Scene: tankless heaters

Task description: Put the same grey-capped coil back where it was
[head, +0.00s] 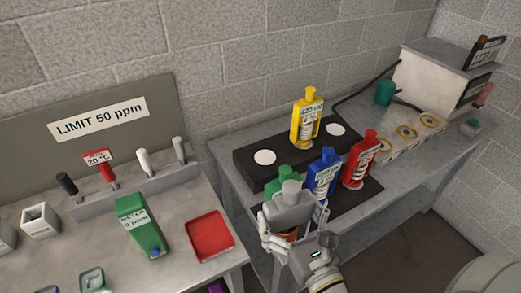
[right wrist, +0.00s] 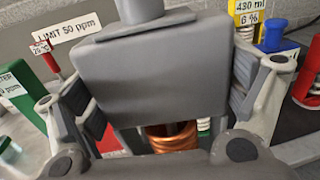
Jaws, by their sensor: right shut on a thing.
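The grey-capped coil (head: 290,205) is upright in the head view, at the front left edge of the right-hand table. My right gripper (head: 294,226) is shut on its grey cap, with one finger on each side. In the right wrist view the grey cap (right wrist: 155,75) fills the middle, with copper windings (right wrist: 173,136) below it. Whether its bottom touches anything is hidden. Green (head: 285,180), blue (head: 325,174) and red (head: 360,159) capped units stand close by on a dark mat (head: 350,198). My left gripper is not in view.
A yellow-capped unit (head: 306,118) stands on a black block (head: 250,168) with white discs behind. The left bench holds a green meter (head: 142,224), a red tray (head: 209,236) and several levers. A grey box (head: 440,75) is at the far right.

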